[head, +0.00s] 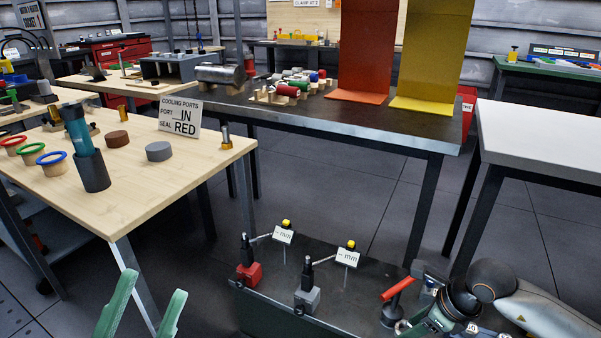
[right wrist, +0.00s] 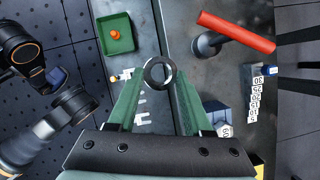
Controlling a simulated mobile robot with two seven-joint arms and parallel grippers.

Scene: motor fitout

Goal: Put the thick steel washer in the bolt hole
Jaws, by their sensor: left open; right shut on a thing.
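A dark steel washer (right wrist: 159,73), a ring with an open centre, is between the fingertips of my right gripper (right wrist: 160,85) in the right wrist view. The gripper is shut on it and holds it over a dark bench top. In the head view my right arm comes in at the lower right; its fingertips and the washer are hard to make out there. My left gripper (head: 142,308) is open and empty at the lower left of the head view, in front of the wooden table. I cannot pick out the bolt hole in either view.
The dark bench (head: 330,275) carries a red-based stand (head: 249,272), a grey-based stand (head: 307,297) and a red-handled tool (head: 397,289). In the right wrist view a green tray (right wrist: 106,47) and number-marked blocks (right wrist: 258,95) flank the gripper. A wooden table (head: 130,185) stands left.

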